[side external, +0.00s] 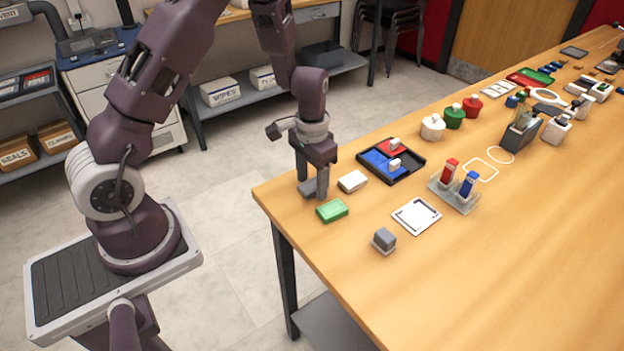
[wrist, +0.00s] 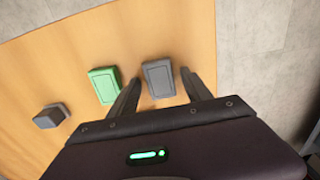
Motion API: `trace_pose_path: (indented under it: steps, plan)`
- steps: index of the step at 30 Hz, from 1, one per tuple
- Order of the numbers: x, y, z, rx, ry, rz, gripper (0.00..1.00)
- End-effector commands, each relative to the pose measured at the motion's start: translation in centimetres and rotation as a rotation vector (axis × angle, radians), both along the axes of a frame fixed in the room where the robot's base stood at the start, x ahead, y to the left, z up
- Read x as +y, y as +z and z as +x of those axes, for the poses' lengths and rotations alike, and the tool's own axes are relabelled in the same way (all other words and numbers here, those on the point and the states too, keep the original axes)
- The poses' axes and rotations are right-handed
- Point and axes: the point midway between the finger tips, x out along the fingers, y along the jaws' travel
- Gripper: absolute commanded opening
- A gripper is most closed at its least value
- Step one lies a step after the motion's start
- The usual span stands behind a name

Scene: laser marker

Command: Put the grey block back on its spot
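A grey rectangular block (wrist: 158,78) lies on the table near its edge, between the two fingers of my gripper (wrist: 159,76) in the wrist view. A narrow gap shows on each side of it, so the fingers look open. In the side external view my gripper (side external: 313,187) points down low at the table's left corner, and its fingers largely hide that block. A flat white square with a dark border (side external: 416,215) lies behind the cube.
A green block (side external: 332,211) and a white block (side external: 352,181) lie close beside my gripper. Behind are a black tray (side external: 375,174) with red and blue sections and a clear holder (side external: 440,186) with red and blue items. The near right table is clear.

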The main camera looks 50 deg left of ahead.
Motion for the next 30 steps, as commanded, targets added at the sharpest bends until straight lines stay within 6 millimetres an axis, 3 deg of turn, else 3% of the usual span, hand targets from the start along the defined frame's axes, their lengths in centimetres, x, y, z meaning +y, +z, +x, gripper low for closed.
trace_pose_path:
  steps: [5, 15, 23, 26, 30]
  plan:
    - [0.0, 0.7, 0.1, -0.003, -0.001, 0.001, 0.57]
    - [0.0, 9.3, 0.1, -0.007, -0.001, 0.001, 0.57]
    - [-0.4, 13.3, -0.3, -0.019, 0.001, -0.007, 0.57]
    - [-2.1, 17.3, -2.3, -0.086, 0.004, -0.036, 0.57]
    - [-5.2, 23.9, -8.7, -0.233, 0.000, -0.068, 0.57]
